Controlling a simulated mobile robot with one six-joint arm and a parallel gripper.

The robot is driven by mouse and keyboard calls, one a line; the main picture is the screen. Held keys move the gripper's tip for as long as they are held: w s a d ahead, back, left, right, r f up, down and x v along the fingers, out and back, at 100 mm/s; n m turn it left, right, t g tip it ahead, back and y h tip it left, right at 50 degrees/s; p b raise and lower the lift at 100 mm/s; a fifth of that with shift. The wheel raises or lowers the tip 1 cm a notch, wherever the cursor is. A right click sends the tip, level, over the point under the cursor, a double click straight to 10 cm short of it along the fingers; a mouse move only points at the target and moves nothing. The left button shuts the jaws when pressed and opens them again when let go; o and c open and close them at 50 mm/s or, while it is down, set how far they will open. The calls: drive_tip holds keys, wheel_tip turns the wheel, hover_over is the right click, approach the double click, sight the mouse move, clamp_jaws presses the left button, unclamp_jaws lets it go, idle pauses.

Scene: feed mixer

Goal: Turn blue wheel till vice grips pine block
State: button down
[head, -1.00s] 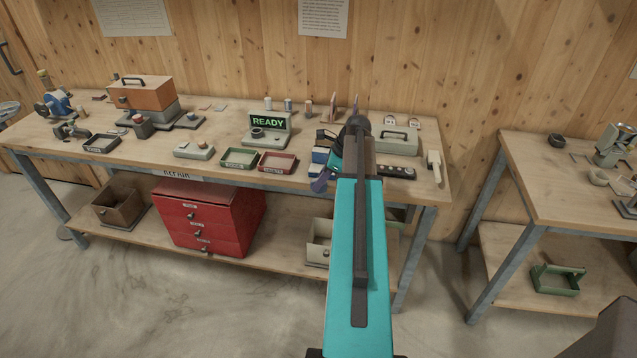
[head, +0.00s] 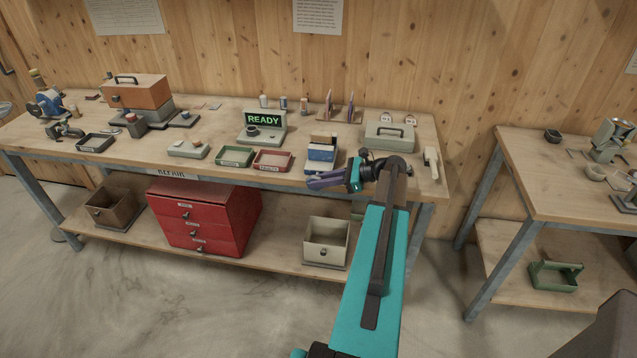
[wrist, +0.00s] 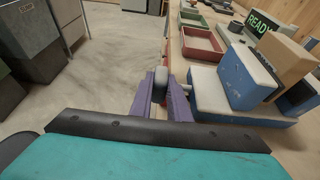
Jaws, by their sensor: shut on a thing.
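The blue vice (head: 321,154) stands at the bench's front edge, on a pale base. In the wrist view its blue jaw (wrist: 246,78) is at the right, with the pine block (wrist: 287,52) beside it, standing above the jaws. A short bare rod shows between the jaws. I cannot tell whether both jaws touch the block. My gripper (head: 314,183) points left along the bench front, just below the vice. In the wrist view its purple fingers are shut on a rounded grey-blue thing (wrist: 160,82), seen edge-on, which appears to be the wheel.
Green (head: 235,156) and red (head: 273,161) trays lie left of the vice, before the READY display (head: 264,126). A grey case (head: 390,136) stands at the right. Red drawers (head: 205,215) and an open bin (head: 327,242) are below. The floor in front is clear.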

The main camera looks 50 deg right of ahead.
drive_tip(key=shift+s+f+t+y+b, duration=0.1)
drive_tip(key=shift+f+t+y+b, duration=0.1)
drive_tip(key=shift+t+y, duration=0.3)
drive_tip(key=shift+s+f+t+y+b, duration=0.1)
drive_tip(key=shift+t+y+b, duration=0.15)
drive_tip(key=shift+t, duration=0.45)
drive_tip(key=shift+r, duration=0.1)
drive_tip(key=c, duration=1.7)
unclamp_jaws()
drive_tip(key=shift+s+r, duration=0.1)
drive_tip(key=shift+d, duration=0.1)
